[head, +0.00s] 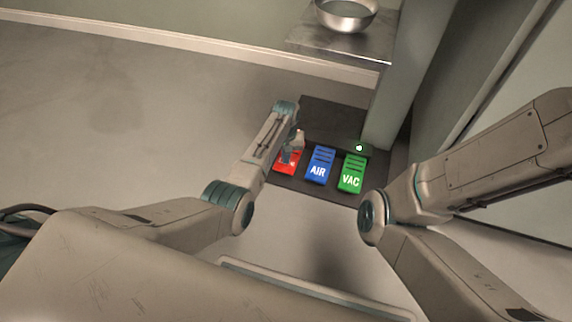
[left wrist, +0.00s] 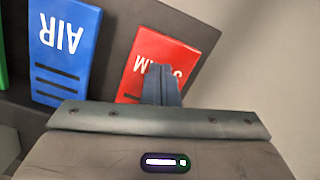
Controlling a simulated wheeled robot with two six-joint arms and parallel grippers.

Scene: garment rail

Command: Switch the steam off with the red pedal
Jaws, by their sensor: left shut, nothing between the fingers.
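The red pedal (head: 287,165) is the leftmost of three pedals on a dark floor plate. My left gripper (head: 289,156) is over it, shut and empty, and covers part of it in the head view. In the left wrist view the red pedal (left wrist: 174,58) has white lettering, partly hidden by the shut fingers (left wrist: 161,80). The fingertips overlap the pedal's face; I cannot tell whether they touch it or how far it is pressed. My right gripper is not in view; only my right arm shows.
The blue AIR pedal (head: 319,168) is beside the red one, and the green VAC pedal (head: 351,174) is right of that. A metal shelf (head: 340,50) with a bowl (head: 346,14) stands behind. The floor at left is clear.

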